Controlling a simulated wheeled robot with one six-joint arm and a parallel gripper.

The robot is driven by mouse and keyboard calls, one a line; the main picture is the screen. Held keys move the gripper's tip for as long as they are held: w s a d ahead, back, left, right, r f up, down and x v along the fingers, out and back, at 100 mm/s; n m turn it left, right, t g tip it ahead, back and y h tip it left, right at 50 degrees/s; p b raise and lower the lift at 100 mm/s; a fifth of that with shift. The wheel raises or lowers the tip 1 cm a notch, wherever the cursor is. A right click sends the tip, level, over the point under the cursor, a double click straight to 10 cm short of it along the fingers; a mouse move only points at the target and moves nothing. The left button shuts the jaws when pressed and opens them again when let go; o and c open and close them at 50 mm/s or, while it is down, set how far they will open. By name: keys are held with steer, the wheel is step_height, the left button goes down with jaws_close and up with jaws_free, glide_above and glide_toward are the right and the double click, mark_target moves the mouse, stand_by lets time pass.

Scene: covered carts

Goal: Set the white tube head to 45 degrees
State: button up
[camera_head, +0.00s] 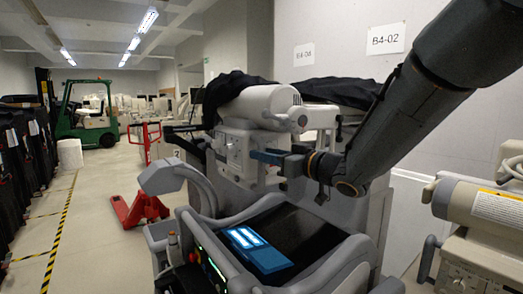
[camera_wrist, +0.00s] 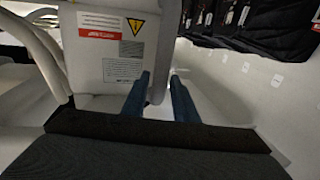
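The white tube head (camera_head: 258,104) is a rounded cylinder on a covered cart in the middle of the head view, lying roughly level. A pale box-like housing with small knobs (camera_head: 233,150) hangs under it. My gripper (camera_head: 262,157) is at the right side of this housing, its blue fingers pointing left. In the wrist view my gripper (camera_wrist: 159,84) shows two blue fingers apart, with a gap between them. A grey bar (camera_wrist: 160,75) shows in that gap; I cannot tell whether either finger touches it. A white housing with warning labels (camera_wrist: 108,48) is to the left.
The cart's grey frame and dark top with a lit blue screen (camera_head: 255,250) lie below my arm. Another cart with a beige cylinder (camera_head: 485,208) stands at right. A red pallet jack (camera_head: 138,210) is at left. The aisle floor (camera_head: 95,225) is mostly open.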

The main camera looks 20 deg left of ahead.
steer(key=shift+w+a, duration=0.35)
steer(key=shift+a, duration=0.25)
jaws_close()
